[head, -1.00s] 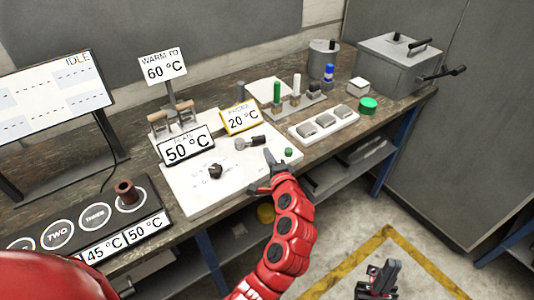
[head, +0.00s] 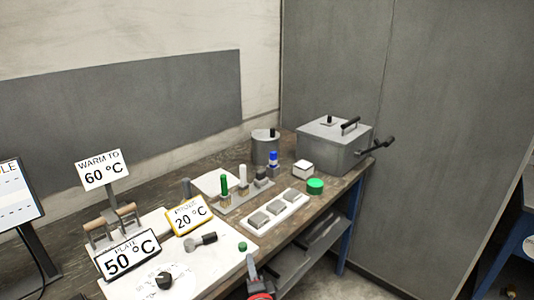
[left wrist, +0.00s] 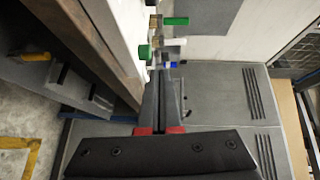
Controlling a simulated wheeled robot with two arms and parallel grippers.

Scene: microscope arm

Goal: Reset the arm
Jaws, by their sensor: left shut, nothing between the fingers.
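My left gripper (head: 252,268) is at the bottom of the head view, just past the front edge of the white board (head: 205,262). It is shut and empty; its fingers (left wrist: 163,85) lie together in the left wrist view. A small green button (head: 242,246) is on the board just beyond the fingertips, apart from them as far as I can tell. A dark knob (head: 164,281) and a grey lever with a black grip (head: 202,241) are also on the board. Signs read plate 50 °C (head: 129,256), 20 °C (head: 189,215) and warm to 60 °C (head: 100,170). My right gripper is out of view.
A white tray with grey blocks (head: 275,213), a green round lid (head: 315,186), upright colored tools (head: 243,176), a grey pot (head: 265,147) and a grey lidded box with a side handle (head: 335,145) stand on the bench. The monitor (head: 15,195) is at the left.

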